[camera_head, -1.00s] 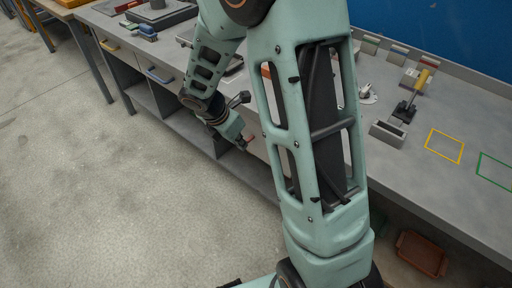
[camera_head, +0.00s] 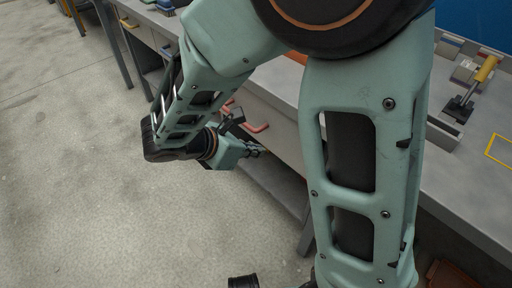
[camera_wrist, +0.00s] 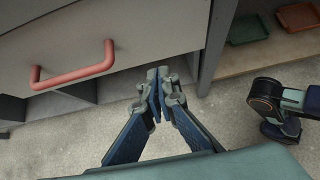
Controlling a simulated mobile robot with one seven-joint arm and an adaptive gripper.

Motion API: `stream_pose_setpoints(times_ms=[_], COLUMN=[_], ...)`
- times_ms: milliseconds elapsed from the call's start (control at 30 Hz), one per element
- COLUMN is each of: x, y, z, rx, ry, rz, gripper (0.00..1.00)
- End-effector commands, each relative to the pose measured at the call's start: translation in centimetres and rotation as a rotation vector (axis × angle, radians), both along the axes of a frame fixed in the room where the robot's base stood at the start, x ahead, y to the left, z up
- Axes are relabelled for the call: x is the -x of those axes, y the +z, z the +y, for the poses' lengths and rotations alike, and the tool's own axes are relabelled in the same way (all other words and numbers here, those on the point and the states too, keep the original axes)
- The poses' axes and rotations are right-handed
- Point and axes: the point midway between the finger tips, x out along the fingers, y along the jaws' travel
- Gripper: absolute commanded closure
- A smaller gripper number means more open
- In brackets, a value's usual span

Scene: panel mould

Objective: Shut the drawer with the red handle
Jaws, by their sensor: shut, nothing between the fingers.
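The drawer with the red handle has a plain grey front (camera_wrist: 150,28), which fills the upper left of the wrist view. Its red bar handle (camera_wrist: 72,68) is at the left, and it also shows in the head view (camera_head: 262,128), partly covered by my arm. How far the drawer stands out is unclear. My gripper (camera_wrist: 158,76) is shut and empty. Its tips are right of the handle, near the lower edge of the drawer front; contact cannot be made out. In the head view my gripper (camera_head: 256,151) is beside the bench front, below the handle.
A green tray (camera_wrist: 247,28) and a reddish tray (camera_wrist: 300,18) lie on a low shelf at the right. Drawers with a yellow handle (camera_head: 128,22) and a blue handle (camera_head: 165,48) are farther left along the bench. The floor (camera_head: 90,180) in front is clear.

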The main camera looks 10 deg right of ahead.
Motion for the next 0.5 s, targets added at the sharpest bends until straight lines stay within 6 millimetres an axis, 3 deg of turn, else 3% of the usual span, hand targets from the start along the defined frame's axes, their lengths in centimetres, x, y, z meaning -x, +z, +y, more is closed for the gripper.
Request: stream_pose_setpoints(times_ms=[33,267,500], x=[-0.4,-2.5,-4.5], y=[-1.3,-4.6,-4.3], z=[-0.9,-3.7,-6.3], rx=[0.001,0.0,0.0], ry=[-0.005,-0.003,-0.004], rz=[0.003,0.003,0.001], gripper=[1.0,1.0,1.0])
